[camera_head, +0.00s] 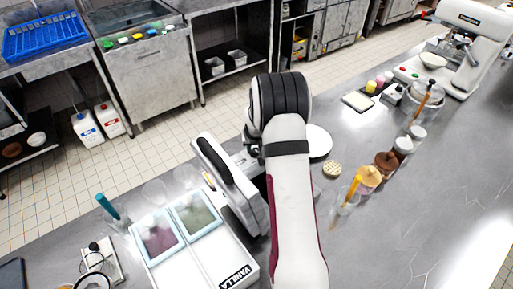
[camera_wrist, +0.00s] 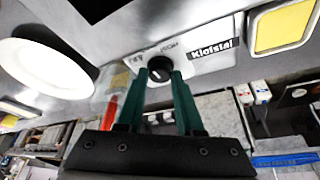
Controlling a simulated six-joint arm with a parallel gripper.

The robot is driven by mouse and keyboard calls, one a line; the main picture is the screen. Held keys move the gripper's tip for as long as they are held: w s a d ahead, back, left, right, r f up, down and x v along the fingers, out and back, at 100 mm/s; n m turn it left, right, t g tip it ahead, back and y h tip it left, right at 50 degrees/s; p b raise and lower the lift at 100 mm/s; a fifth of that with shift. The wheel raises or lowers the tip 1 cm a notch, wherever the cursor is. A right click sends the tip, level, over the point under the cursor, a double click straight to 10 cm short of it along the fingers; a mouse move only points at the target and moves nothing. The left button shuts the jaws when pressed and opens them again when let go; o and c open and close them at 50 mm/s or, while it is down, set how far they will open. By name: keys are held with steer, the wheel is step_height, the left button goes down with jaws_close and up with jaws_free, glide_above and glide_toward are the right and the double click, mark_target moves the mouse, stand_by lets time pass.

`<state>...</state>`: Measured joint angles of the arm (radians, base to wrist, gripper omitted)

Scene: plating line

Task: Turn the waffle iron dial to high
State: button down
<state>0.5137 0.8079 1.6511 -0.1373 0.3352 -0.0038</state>
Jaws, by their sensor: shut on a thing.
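The waffle iron (camera_head: 236,186) is white with a black handle and stands left of my arm in the head view. Its front panel (camera_wrist: 195,58), labelled Klofstal, shows in the wrist view. The black dial (camera_wrist: 160,66) on that panel sits between the green fingertips of my gripper (camera_wrist: 161,78), which is shut on it. There is lettering around the dial, but it is too small to read surely. I cannot tell which mark the dial points to. In the head view my own arm hides the dial and the fingertips.
A white plate (camera_head: 319,141) lies just right of my wrist. A white container marked VANILLA (camera_head: 215,262) is at the front left. Bare counter (camera_head: 420,215) lies farther right.

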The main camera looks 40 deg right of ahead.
steer(key=m+g, duration=0.1)
steer(key=m, duration=0.2)
steer(key=m+g+h, duration=0.1)
steer(key=m, duration=0.2)
steer(key=shift+w+a+m+h, duration=0.2)
steer(key=shift+m+h, duration=0.1)
steer(key=m, duration=0.2)
steer(key=m+g, duration=0.1)
steer(key=m, duration=0.1)
steer(key=m+g, duration=0.1)
steer(key=m, duration=0.1)
steer(key=shift+w, duration=0.25)
steer(key=shift+m+g, duration=0.3)
steer(key=shift+m, duration=0.1)
steer(key=c, duration=0.6)
jaws_free()
steer(key=shift+o, duration=0.2)
steer(key=v, duration=1.5)
steer(key=shift+a+r, duration=0.25)
steer(key=shift+a, duration=0.2)
